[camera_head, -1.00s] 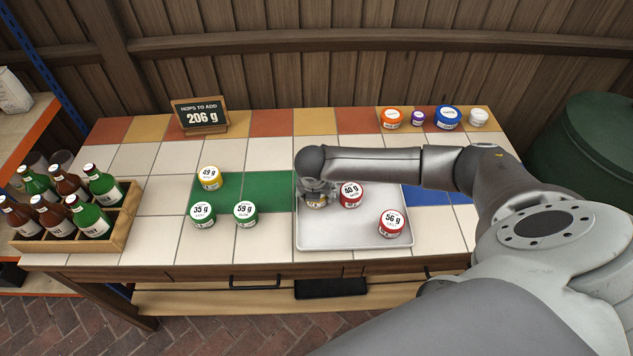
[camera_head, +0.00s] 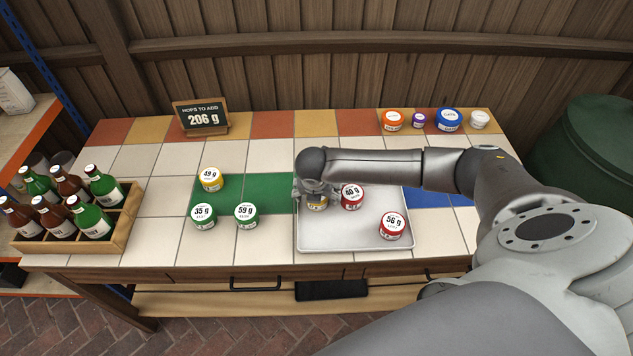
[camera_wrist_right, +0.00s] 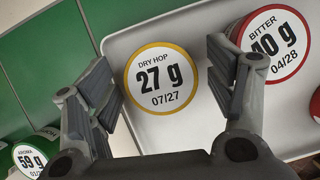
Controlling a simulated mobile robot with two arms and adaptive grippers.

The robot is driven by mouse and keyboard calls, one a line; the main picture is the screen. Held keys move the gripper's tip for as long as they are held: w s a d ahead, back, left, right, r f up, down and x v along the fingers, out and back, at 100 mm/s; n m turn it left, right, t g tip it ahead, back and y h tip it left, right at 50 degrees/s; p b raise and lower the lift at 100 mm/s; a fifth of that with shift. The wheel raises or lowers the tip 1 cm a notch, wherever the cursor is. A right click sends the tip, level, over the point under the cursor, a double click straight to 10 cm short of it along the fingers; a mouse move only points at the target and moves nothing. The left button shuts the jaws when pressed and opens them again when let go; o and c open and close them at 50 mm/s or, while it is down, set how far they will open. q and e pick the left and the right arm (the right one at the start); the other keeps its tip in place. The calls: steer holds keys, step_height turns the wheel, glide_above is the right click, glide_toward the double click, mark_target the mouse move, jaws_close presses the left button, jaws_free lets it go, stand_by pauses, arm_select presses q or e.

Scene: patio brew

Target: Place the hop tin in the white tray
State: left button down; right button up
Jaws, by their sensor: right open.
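The white tray (camera_head: 345,238) lies on the tiled table. A yellow-rimmed tin (camera_head: 317,203) is at the tray's left side, partly hidden under my right gripper. In the right wrist view its lid (camera_wrist_right: 161,78) reads Dry Hop 27 g. My right gripper (camera_wrist_right: 165,80) is open, with one finger on each side of this lid and visible gaps to it. Two red tins are also in the tray: a 40 g Bitter tin (camera_head: 351,196) right beside the gripper and a 56 g tin (camera_head: 392,225) at the front right. My left gripper is not in view.
Left of the tray stand a yellow 49 g tin (camera_head: 211,179), a green 35 g tin (camera_head: 203,216) and a green 59 g tin (camera_head: 246,215). A sign (camera_head: 201,116) reads 206 g. A bottle crate (camera_head: 125,222) is at left; several small jars stand at back right.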

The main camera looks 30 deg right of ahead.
steer(key=v, duration=1.1)
steer(key=shift+s+r, duration=0.15)
steer(key=shift+r, duration=0.2)
steer(key=shift+a, duration=0.15)
